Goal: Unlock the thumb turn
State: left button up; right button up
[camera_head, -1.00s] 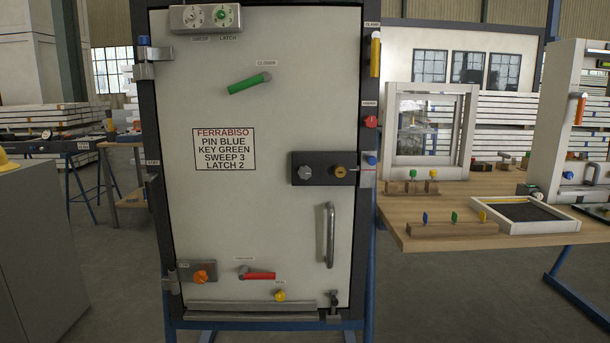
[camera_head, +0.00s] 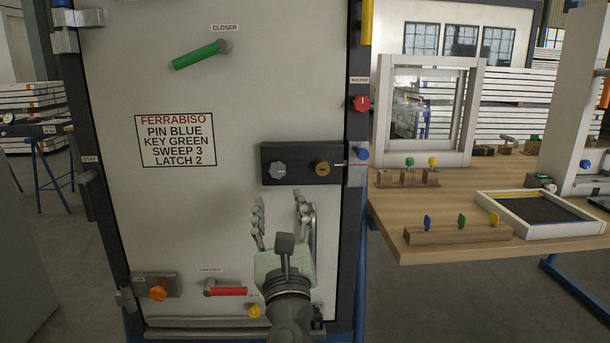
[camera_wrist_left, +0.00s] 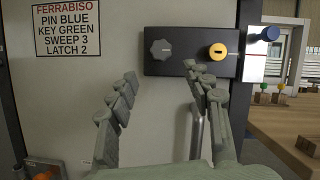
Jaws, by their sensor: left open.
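The thumb turn is a grey knob (camera_head: 278,170) on the left of a dark lock plate (camera_head: 301,178) on the pale door. It also shows in the left wrist view (camera_wrist_left: 161,49), with a brass key cylinder (camera_wrist_left: 218,51) to its right. My left gripper (camera_head: 280,212) is open and empty, just below the lock plate and in front of the door's pull handle (camera_head: 313,232). In the left wrist view its fingers (camera_wrist_left: 163,92) are spread, with the thumb turn above and between them, apart from them. My right gripper is not in view.
The door (camera_head: 110,90) also bears a green closer lever (camera_head: 200,54), a red lever (camera_head: 226,291), an orange knob (camera_head: 158,293) and a blue pin (camera_head: 362,153). A wooden bench (camera_head: 385,210) to the right holds a key rack (camera_head: 458,235) and a tray (camera_head: 510,225).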

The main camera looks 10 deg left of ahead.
aim_at(278, 173)
pick_arm(q)
jog(key=x, duration=0.3)
jog(key=r+p+x, duration=0.1)
jog(key=x, duration=0.2)
jog(key=shift+w+d+r, duration=0.1)
jog(key=shift+r, duration=0.05)
jog(key=shift+w+r, duration=0.1)
jog(key=shift+w, duration=0.45)
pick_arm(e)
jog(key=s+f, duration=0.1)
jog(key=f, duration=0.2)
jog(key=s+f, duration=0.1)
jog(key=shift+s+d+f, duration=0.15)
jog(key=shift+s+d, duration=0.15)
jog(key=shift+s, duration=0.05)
pick_arm(q)
grip_shut()
